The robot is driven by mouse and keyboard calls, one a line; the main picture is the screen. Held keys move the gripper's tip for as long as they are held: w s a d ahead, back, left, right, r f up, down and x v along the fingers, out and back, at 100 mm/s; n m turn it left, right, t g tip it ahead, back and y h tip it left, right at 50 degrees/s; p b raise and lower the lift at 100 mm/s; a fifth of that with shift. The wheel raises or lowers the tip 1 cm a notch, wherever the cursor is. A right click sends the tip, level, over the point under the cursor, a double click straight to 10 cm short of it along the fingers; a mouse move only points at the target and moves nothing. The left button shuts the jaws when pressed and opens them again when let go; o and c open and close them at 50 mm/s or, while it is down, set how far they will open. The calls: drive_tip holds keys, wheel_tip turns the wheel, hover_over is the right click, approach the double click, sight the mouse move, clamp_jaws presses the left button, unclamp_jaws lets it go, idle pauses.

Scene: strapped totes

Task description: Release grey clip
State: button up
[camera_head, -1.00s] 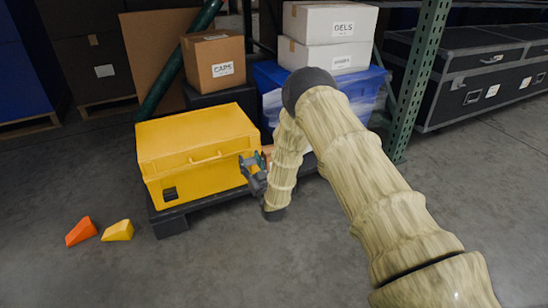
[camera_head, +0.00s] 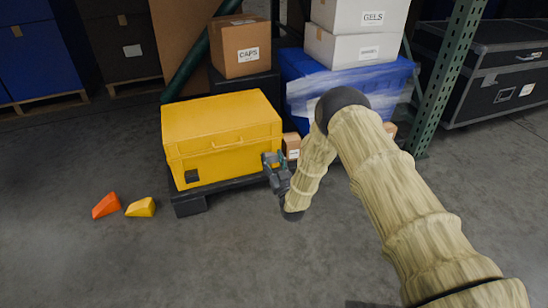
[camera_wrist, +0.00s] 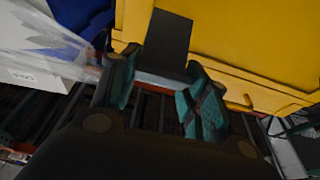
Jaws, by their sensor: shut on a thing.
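A yellow tote (camera_head: 220,135) with a closed lid and a front handle sits on a low dark pallet; it also fills the upper right of the wrist view (camera_wrist: 250,40). A dark grey clip (camera_wrist: 167,42), a flat plate, stands against the tote between my fingers in the wrist view. My gripper (camera_head: 272,162) is at the tote's right front edge, its teal-padded fingers (camera_wrist: 163,88) shut on the clip's lower end. The clip's lower end is partly hidden by the fingers. Another dark patch like a clip (camera_head: 191,176) shows at the tote's front left.
An orange wedge (camera_head: 106,205) and a yellow wedge (camera_head: 141,207) lie on the floor at left. A blue wrapped tote (camera_head: 330,80) with white boxes (camera_head: 350,46) stands behind. A small brown box (camera_head: 291,145) is beside the gripper. A green rack post (camera_head: 445,80) stands at right. The front floor is clear.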

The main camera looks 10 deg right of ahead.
drive_tip(key=shift+s+f, duration=0.4)
drive_tip(key=shift+f, duration=0.35)
drive_tip(key=o, duration=1.5)
drive_tip(key=shift+d+f, duration=0.1)
drive_tip(key=shift+c, duration=0.2)
drive_tip(key=shift+w+r, duration=0.15)
drive_tip(key=shift+r, duration=0.15)
drive_tip(key=v, duration=1.2)
drive_tip(key=shift+r, duration=0.1)
